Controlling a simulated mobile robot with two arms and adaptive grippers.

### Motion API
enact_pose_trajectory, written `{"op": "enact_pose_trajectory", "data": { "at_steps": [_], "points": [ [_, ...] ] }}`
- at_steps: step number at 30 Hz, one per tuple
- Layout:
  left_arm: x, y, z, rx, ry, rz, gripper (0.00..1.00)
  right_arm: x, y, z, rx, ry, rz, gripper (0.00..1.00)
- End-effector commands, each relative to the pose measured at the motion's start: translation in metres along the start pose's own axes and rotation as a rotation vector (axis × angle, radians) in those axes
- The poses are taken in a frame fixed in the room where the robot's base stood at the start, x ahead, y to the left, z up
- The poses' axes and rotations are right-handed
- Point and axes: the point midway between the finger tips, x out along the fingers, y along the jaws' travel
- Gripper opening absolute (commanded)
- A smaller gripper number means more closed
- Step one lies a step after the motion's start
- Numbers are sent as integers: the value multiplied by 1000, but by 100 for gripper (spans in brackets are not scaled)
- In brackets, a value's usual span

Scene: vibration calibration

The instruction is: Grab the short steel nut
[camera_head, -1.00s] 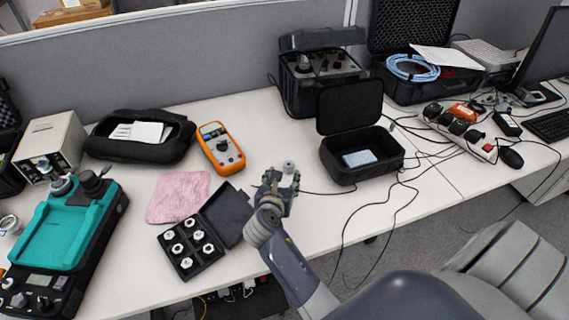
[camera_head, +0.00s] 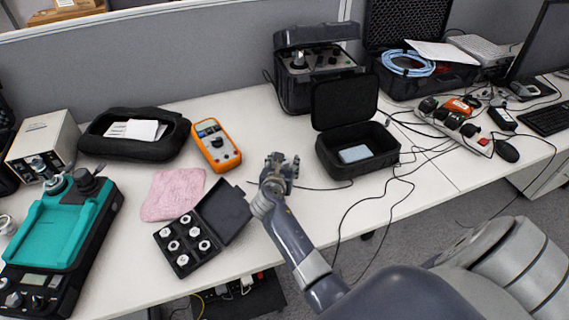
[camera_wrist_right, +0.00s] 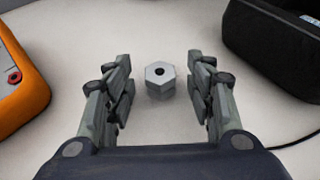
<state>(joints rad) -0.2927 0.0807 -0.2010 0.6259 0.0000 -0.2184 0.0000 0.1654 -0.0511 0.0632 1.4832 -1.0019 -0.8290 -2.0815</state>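A short steel nut (camera_wrist_right: 160,80), hexagonal with a dark centre hole, sits on the white table in the right wrist view. My right gripper (camera_wrist_right: 162,88) is open, with one finger on each side of the nut and a gap on both sides. In the head view my right gripper (camera_head: 280,162) is over the table between the orange multimeter and the open black case, and it hides the nut there. My left gripper is not in view.
The orange multimeter (camera_head: 215,146) is left of the gripper, and the open black case (camera_head: 342,165) is right of it. An open box (camera_head: 222,212) with several nuts lies at front left beside a pink cloth (camera_head: 174,192). Cables (camera_head: 385,205) run across the table on the right.

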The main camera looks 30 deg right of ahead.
Motion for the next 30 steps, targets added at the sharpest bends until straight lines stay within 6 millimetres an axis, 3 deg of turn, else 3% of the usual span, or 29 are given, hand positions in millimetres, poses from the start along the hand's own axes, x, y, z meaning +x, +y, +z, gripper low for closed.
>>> {"op": "enact_pose_trajectory", "data": {
  "at_steps": [1, 6, 7, 17, 30],
  "points": [
    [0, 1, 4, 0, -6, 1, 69, 0, 0, 0, 0, 0, 0, 41],
    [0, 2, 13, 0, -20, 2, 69, 0, 0, 0, 0, 0, 0, 2],
    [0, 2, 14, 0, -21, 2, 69, 0, 0, 0, 0, 0, 0, 0],
    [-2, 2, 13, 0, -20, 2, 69, -2, 0, 4, 1, -3, 0, 0],
    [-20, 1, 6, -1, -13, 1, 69, -32, 0, 77, 2, -5, 2, 0]
  ]
}}
